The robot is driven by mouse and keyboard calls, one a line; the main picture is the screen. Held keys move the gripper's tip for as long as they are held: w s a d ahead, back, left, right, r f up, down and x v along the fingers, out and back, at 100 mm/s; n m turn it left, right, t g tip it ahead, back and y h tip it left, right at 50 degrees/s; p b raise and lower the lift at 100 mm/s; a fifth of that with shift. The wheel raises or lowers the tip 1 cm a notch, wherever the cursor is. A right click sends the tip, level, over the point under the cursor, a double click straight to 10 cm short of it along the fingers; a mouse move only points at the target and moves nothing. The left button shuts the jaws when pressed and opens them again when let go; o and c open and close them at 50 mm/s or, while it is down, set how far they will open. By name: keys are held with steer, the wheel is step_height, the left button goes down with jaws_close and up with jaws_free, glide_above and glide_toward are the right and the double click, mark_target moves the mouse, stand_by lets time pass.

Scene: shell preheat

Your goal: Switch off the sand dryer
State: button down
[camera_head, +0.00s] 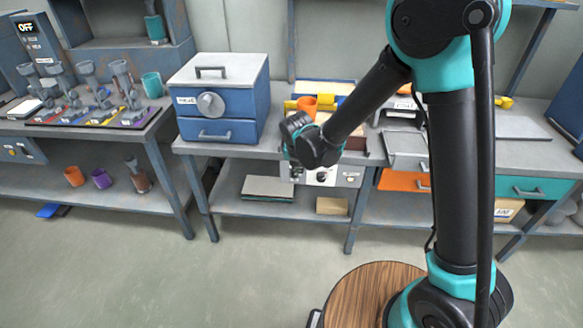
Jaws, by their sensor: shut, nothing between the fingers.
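No label that I can read names the sand dryer, so I cannot tell which unit it is. A light control panel (346,177) with dark knobs sits under the middle bench's top edge, partly covered by my wrist. A blue box unit (219,98) with a grey lid, a round dial and a lower drawer stands left of my wrist. A dark unit with a display reading OFF (27,27) stands at the far upper left. My arm's wrist is in front of the panel and the bench edge. My gripper's fingers do not show; they are hidden behind the wrist or out of sight.
An orange cup (306,105) and yellow items stand behind my wrist. A tool rack (92,117) with several grey tools is on the left bench. Orange and purple cups (102,178) sit on its lower shelf. The floor (150,270) in front is clear.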

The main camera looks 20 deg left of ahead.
mark_target(293, 176)
steer(key=shift+a+f+n, duration=0.2)
steer(key=shift+a+n, duration=0.15)
steer(key=shift+a, duration=0.25)
steer(key=shift+a+f+n, duration=0.2)
steer(key=shift+a+n, duration=0.15)
steer(key=shift+a, duration=0.25)
steer(key=w+f, duration=0.2)
steer(key=f, duration=0.1)
steer(key=w+a+f, duration=0.1)
steer(key=w+f, duration=0.1)
steer(key=f, duration=0.1)
steer(key=w+f, duration=0.2)
steer(key=f, duration=0.1)
steer(key=shift+w+a, duration=0.1)
steer(key=shift+a, duration=0.1)
steer(key=shift+w+a+r, duration=0.1)
steer(key=shift+w+a, duration=0.05)
steer(key=shift+w, duration=0.45)
steer(key=shift+w, duration=0.1)
